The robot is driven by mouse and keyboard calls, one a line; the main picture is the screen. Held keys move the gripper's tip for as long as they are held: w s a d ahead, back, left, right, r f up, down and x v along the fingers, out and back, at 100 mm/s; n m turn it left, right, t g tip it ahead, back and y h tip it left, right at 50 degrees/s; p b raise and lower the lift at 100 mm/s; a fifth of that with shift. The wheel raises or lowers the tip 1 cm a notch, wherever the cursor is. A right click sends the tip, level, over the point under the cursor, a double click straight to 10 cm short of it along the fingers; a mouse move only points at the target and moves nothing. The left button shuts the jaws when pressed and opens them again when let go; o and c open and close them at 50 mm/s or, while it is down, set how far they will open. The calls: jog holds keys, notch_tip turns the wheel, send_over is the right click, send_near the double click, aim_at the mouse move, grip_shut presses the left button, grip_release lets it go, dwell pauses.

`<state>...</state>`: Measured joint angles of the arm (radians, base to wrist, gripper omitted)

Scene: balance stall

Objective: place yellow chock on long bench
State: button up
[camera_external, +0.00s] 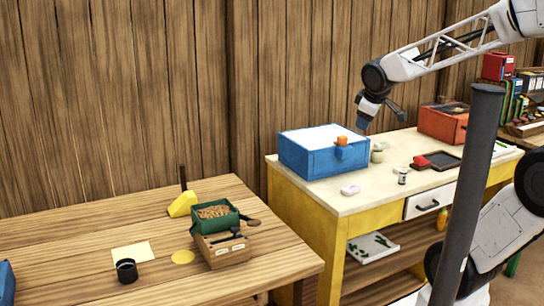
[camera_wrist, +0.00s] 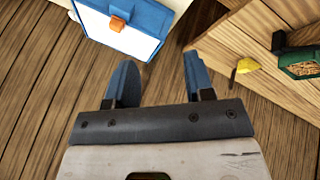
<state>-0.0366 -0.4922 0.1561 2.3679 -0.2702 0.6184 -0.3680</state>
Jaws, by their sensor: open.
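A yellow chock (camera_external: 182,204), wedge-shaped, sits at the back of the brown wooden bench (camera_external: 80,232) on the left, beside a dark upright stick. The chock also shows in the wrist view (camera_wrist: 247,65), near the bench edge at the upper right. My gripper (camera_external: 370,112) is open and empty in the air, above and just right of the blue box, well to the right of the chock. In the wrist view its blue fingers (camera_wrist: 157,72) are spread, with nothing between them. Which surface is the long bench, the brown one or the yellow-framed one, I cannot tell for sure.
The yellow-framed bench (camera_external: 330,200) holds a blue box (camera_external: 307,160) with an orange block (camera_external: 342,140) on its rim, small items and a red box (camera_external: 442,124). A green tray (camera_external: 215,228) stands near the chock. A dark post (camera_external: 470,190) stands in front.

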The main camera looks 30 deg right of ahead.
jog(key=s+f+m+g+y, duration=0.1)
jog(key=s+f+m+g, duration=0.2)
jog(key=s+m, duration=0.4)
jog(key=s, duration=0.7)
jog(key=shift+s+a+y, duration=0.3)
jog(key=shift+a, duration=0.05)
